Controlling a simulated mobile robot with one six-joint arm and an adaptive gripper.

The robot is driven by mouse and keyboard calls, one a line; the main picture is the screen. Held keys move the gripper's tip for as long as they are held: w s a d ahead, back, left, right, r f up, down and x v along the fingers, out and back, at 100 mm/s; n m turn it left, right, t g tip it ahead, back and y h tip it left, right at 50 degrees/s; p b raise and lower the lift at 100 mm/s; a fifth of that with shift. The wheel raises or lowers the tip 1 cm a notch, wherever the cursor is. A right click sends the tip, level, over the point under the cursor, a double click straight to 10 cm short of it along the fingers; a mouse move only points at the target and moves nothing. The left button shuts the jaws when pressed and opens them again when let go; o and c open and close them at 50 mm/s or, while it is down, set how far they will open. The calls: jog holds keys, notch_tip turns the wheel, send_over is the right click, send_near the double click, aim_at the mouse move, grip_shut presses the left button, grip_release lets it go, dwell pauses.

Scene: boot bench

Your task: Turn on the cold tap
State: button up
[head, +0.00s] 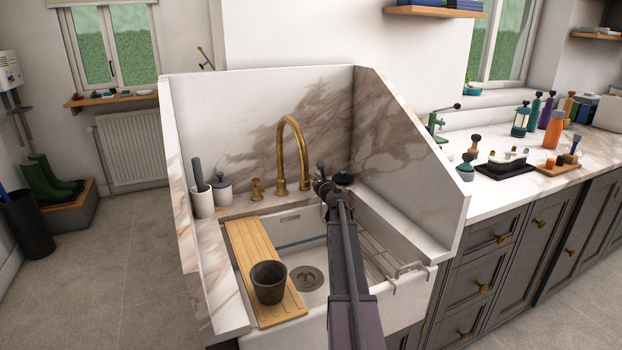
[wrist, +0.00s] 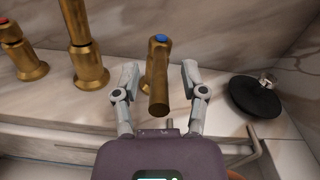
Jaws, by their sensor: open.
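The cold tap (wrist: 158,75) is a brass lever tap with a blue cap, standing on the marble ledge behind the sink. In the wrist view my gripper (wrist: 160,70) is open, with one grey finger on each side of this tap. I see gaps between both fingers and the brass, and the lever points toward me. The brass tap with a red cap (wrist: 18,50) stands at the far left of the wrist view. The brass spout (wrist: 85,50) stands between the two taps. In the head view my arm hides the cold tap, and the spout (head: 292,150) arches to its left.
A black round object (wrist: 255,96) lies on the ledge to the right of my gripper. The white sink (head: 315,258) holds a wooden board (head: 246,250) with a dark cup (head: 268,282) on it, and a wire rack (head: 385,262). Marble walls (head: 400,150) enclose the back and right.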

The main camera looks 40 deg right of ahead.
jog(key=shift+w, duration=0.3)
grip_shut()
